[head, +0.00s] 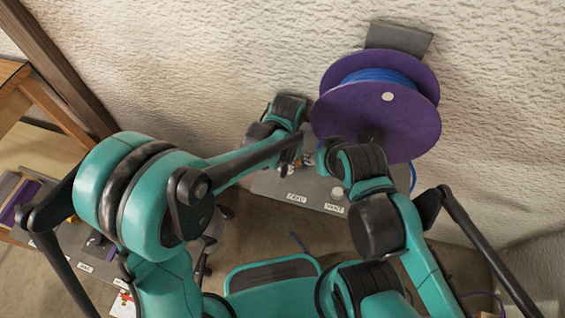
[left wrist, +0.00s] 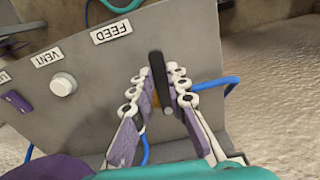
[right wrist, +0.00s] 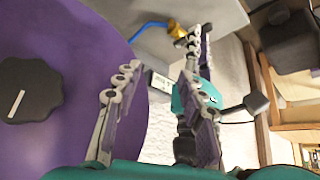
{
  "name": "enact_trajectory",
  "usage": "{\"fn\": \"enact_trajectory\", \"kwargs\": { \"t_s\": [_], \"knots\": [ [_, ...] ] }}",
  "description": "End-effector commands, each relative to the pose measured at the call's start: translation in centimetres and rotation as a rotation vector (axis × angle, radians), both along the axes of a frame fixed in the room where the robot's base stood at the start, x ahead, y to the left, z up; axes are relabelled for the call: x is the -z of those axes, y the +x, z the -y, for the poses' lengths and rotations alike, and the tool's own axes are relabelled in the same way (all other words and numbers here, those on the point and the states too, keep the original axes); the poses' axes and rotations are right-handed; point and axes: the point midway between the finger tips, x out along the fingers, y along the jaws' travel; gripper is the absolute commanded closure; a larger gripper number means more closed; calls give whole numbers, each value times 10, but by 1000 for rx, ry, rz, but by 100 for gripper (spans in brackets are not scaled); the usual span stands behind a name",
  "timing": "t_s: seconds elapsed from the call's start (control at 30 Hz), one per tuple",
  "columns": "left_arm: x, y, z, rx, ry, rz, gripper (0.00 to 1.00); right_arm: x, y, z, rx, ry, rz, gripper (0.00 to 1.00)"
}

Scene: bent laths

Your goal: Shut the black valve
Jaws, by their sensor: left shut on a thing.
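The black valve (left wrist: 162,84) is a slim black lever on the grey panel, near the FEED label; a bit of brass shows beside it in the left wrist view. My left gripper (left wrist: 158,72) has its fingers on both sides of this lever and is shut on it. In the head view my left gripper (head: 297,162) is small and partly hidden at the panel's upper edge. My right gripper (right wrist: 160,71) is open and empty, its fingers well apart beside the purple spool. In the right wrist view a brass fitting (right wrist: 177,29) shows beyond it.
The grey panel (left wrist: 95,95) carries FEED and VENT labels and a white knob (left wrist: 63,86). A large purple spool (head: 372,112) with blue hose stands close to my right gripper; its black knob (right wrist: 35,90) faces that wrist. Blue hose (left wrist: 215,83) runs by the valve.

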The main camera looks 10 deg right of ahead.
Motion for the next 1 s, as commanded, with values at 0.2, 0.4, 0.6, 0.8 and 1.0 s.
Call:
{"fn": "enact_trajectory", "kwargs": {
  "t_s": [0.2,0.4,0.6,0.8,1.0],
  "knots": [
    [1,-3,3,-70,0,-1,100,1,0,0,0,0,0,60],
    [1,-4,5,-95,0,-2,100,1,0,0,0,0,0,60],
    [1,-4,5,-99,0,-2,100,1,0,0,0,0,0,60],
    [1,-4,5,-98,0,-2,75,1,0,0,0,0,0,60],
    [1,-3,5,-97,0,-1,64,0,0,0,0,0,0,60]
  ]
}}
